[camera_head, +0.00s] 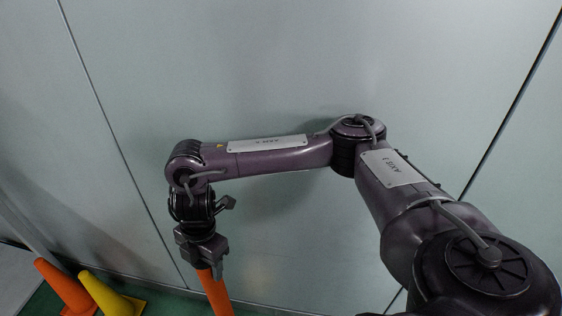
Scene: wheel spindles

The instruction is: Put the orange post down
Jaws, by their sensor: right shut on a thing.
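The orange post (215,293) hangs below my right gripper (207,266) in the head view, tilted slightly, its top end between the fingers. My right gripper is shut on it. The post's lower end runs out of the bottom of the picture, so I cannot tell whether it touches the floor. My right arm reaches in from the lower right and bends down at the wrist. My left gripper is not in view.
An orange cone (66,288) and a yellow cone (108,296) stand on the green floor at the lower left. A pale panelled wall (270,60) rises close behind my arm. A strip of green floor shows along the wall's foot.

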